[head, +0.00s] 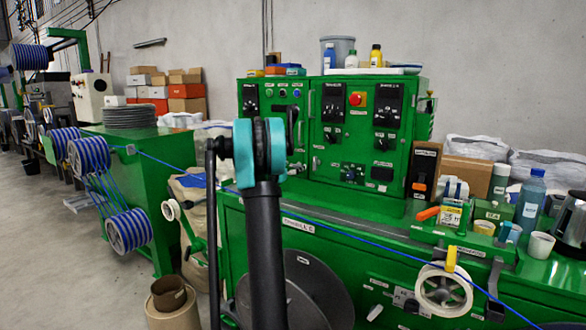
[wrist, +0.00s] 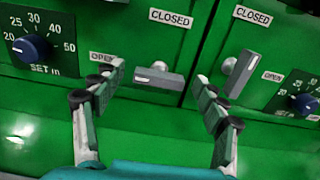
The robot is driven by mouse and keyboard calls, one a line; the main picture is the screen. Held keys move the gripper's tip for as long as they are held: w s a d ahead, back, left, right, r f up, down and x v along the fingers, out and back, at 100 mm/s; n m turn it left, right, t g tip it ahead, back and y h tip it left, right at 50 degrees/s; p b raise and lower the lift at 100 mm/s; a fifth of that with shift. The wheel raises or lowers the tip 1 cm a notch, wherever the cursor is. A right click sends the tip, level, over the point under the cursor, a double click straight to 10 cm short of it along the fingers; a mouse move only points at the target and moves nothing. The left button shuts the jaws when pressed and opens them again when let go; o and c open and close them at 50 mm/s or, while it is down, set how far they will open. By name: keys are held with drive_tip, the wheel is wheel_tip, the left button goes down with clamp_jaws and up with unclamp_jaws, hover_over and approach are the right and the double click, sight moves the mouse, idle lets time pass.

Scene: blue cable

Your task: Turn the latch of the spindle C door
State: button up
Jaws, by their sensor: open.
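In the wrist view my gripper (wrist: 159,71) is open, with one finger on each side of the left grey latch (wrist: 160,80). This latch lies about sideways, its marked end toward the OPEN label (wrist: 100,57), with a CLOSED label (wrist: 170,18) above. I cannot tell whether the fingers touch it. A second grey latch (wrist: 238,72) stands tilted near upright beyond the right finger, toward its own CLOSED label (wrist: 252,15). A label (head: 298,222) reading like "SPINDLE C" shows on the green machine in the head view. My gripper is hidden there.
Dials (wrist: 32,48) sit on the green panels at left and right in the wrist view. In the head view a blue cable (head: 370,245) runs across the machine front to a pale wheel (head: 443,290). Bottles (head: 530,200) and boxes crowd the right top.

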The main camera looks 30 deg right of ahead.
drive_tip(key=c, duration=1.1)
drive_tip(key=shift+c, duration=0.2)
drive_tip(key=shift+m, duration=0.3)
drive_tip(key=m, duration=0.3)
drive_tip(key=shift+s+m, duration=0.1)
drive_tip(key=shift+m, duration=0.2)
drive_tip(key=m, duration=0.4)
drive_tip(key=shift+f, duration=0.1)
drive_tip(key=m, duration=0.5)
drive_tip(key=shift+s+f, duration=0.1)
drive_tip(key=shift+d+f+m, duration=0.1)
drive_tip(key=shift+m, duration=2.2)
